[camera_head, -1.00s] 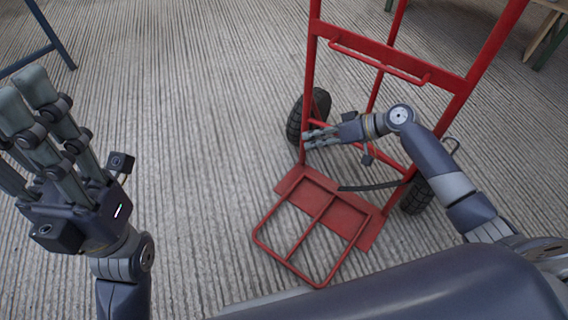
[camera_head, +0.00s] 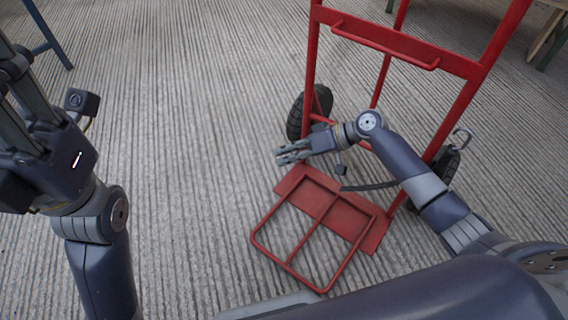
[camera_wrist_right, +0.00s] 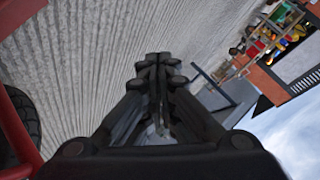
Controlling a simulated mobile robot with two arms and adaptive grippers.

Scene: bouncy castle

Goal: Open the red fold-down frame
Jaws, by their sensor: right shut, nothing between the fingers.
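The red fold-down frame (camera_head: 268,244) is folded down. It lies low over the floor, in front of the red toe plate (camera_head: 374,236) of the hand truck. My right gripper (camera_head: 281,155) is shut and empty, just beyond the plate's left end and beside the truck's left upright. It looks apart from the frame. In the right wrist view its fingers (camera_wrist_right: 158,62) are together over bare floor. My left gripper (camera_head: 20,120) is at the left edge of the head view, far from the frame. Its fingertips are cut off.
The red hand truck (camera_head: 470,95) stands upright with black wheels (camera_head: 312,112) behind the plate. A black strap (camera_head: 366,186) hangs low across it. A blue table leg (camera_head: 50,40) is at the upper left. The ribbed floor (camera_head: 190,140) between is clear.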

